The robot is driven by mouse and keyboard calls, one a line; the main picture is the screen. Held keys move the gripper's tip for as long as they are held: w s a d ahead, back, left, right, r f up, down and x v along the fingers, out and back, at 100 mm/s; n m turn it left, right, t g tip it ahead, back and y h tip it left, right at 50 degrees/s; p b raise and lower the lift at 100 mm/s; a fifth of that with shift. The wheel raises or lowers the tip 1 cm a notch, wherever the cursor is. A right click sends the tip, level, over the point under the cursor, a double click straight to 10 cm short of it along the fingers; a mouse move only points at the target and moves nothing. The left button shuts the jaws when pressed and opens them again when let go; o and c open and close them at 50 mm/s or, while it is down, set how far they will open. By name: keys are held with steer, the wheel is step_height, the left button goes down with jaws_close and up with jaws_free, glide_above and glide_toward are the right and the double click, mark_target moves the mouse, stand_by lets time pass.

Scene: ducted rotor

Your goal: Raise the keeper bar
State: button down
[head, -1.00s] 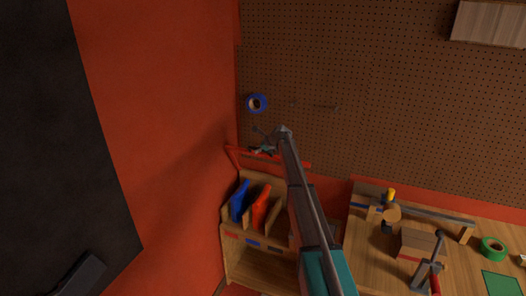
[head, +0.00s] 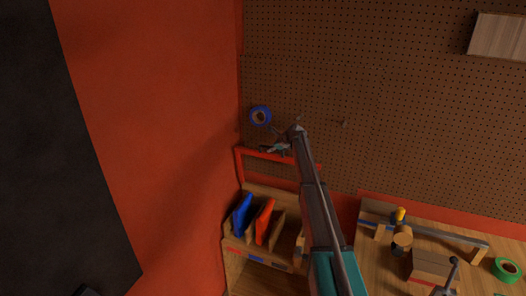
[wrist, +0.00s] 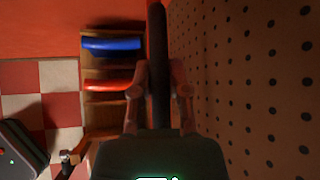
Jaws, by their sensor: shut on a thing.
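The keeper bar (head: 262,154) is a red bar across the top of a wooden rack (head: 233,243) against the pegboard wall. A red side arm runs down from its left end, and the bar stands clear above the rack. My gripper (head: 283,147) is at the bar, partly hidden by my arm in the head view. In the wrist view, my gripper (wrist: 159,72) has a finger on each side of a dark, shaded bar (wrist: 157,35) and is shut on it. The rack holds a blue piece (head: 242,213) and a red piece (head: 264,221) in separate slots.
A blue tape roll (head: 260,116) hangs on the pegboard (head: 400,100) just above the bar. A red wall (head: 160,120) is close on the left.

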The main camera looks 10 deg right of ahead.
steer(key=shift+w+d+r, duration=0.2)
steer(key=shift+w+d, duration=0.65)
steer(key=shift+w, duration=0.3)
steer(key=shift+a, duration=0.15)
steer(key=c, duration=0.6)
jaws_free()
steer(key=shift+r, duration=0.1)
steer(key=shift+s, duration=0.1)
